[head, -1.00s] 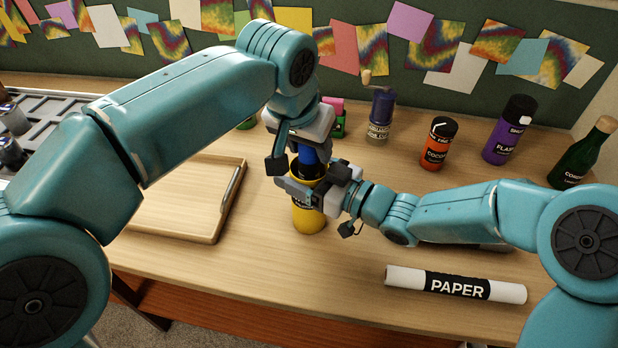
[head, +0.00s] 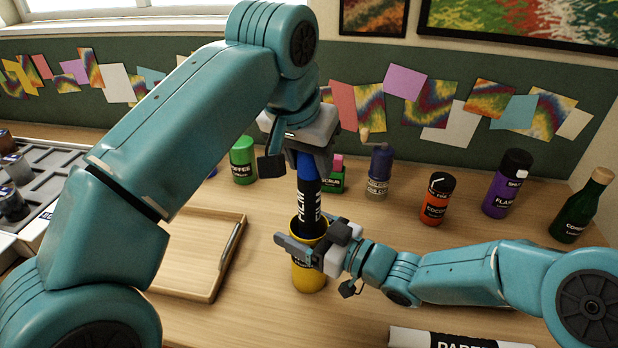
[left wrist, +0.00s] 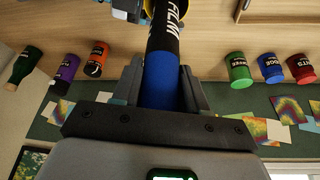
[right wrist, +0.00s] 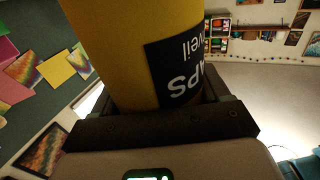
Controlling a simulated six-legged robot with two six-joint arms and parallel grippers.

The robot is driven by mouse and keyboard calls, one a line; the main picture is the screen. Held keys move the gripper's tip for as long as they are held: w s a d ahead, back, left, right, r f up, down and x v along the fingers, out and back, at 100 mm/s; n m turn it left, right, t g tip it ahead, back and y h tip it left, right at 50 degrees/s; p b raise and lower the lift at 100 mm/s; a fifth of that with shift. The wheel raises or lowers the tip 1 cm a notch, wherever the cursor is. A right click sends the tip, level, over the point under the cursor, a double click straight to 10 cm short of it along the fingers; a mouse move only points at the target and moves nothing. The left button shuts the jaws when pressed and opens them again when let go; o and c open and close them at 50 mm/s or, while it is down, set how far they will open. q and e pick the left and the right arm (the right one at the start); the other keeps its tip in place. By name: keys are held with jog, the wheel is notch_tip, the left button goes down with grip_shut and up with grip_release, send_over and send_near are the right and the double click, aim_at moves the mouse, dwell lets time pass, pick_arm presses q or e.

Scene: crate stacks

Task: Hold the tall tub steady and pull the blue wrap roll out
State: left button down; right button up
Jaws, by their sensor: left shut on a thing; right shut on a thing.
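The tall yellow tub (head: 308,278) stands upright on the table in the head view, and it fills much of the right wrist view (right wrist: 130,40). My right gripper (head: 300,250) is shut on its upper part from the right. The blue wrap roll (head: 309,190), with a black band lettered in white, stands partly out of the tub. Its lower end is hidden inside the tub. My left gripper (head: 302,150) is shut on the roll's blue top end from above. In the left wrist view the roll (left wrist: 165,60) lies between the fingers and leads to the tub's rim.
A wooden tray (head: 190,285) lies left of the tub. A white paper roll (head: 450,339) lies at the front right. Behind stand a green jar (head: 243,160), a dark blue jar (head: 378,172), an orange jar (head: 437,200), a purple bottle (head: 506,185) and a green bottle (head: 580,208).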

dwell(0.4)
jog(key=o, duration=1)
jog(key=shift+o, duration=0.2)
jog(key=shift+d, duration=0.1)
